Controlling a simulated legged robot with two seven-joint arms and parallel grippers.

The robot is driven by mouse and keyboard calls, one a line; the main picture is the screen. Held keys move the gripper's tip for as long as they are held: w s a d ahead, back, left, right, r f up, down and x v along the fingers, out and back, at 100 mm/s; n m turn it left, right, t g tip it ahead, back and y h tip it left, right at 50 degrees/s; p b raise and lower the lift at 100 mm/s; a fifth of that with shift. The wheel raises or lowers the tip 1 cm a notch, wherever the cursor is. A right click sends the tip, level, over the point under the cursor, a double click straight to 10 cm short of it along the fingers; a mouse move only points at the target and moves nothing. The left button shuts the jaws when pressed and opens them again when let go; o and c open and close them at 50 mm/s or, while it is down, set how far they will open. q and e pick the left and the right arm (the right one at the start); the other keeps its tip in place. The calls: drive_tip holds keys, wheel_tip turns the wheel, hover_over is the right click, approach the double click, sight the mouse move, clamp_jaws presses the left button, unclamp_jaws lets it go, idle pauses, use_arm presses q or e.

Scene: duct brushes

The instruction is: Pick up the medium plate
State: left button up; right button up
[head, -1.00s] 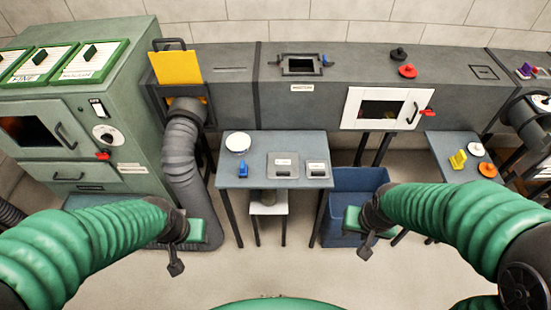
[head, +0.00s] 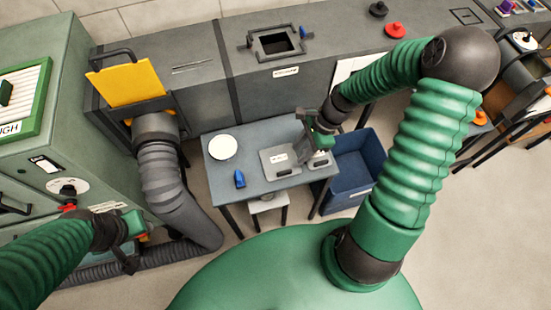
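Two grey plates with white labels lie on the blue-grey table; I cannot read which one is the medium plate. The larger plate (head: 272,167) is left of my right gripper. The smaller plate (head: 319,162) is at the table's right end, partly hidden by that gripper. My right gripper (head: 318,142) is over the table's right side, close above the smaller plate; whether it touches is unclear. Its finger opening does not show. My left gripper (head: 130,250) is low at the left, away from the table, its fingers too small to judge.
The blue-grey table (head: 222,180) also holds a white round dish (head: 223,147) and a blue object (head: 239,179). A blue bin (head: 355,170) stands right of it. A grey duct hose (head: 165,185) is at the left. The grey duct (head: 255,85) runs behind.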

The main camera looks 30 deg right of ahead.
sight(285, 170)
drive_tip(key=x, duration=0.8)
drive_tip(key=b+x, duration=0.1)
drive_tip(key=x, duration=0.3)
drive_tip(key=shift+d+f, duration=0.25)
drive_tip(key=shift+f, duration=0.05)
drive_tip(key=shift+w+f, duration=0.15)
drive_tip(key=shift+f, duration=0.15)
drive_tip(key=shift+r, duration=0.1)
clamp_jaws()
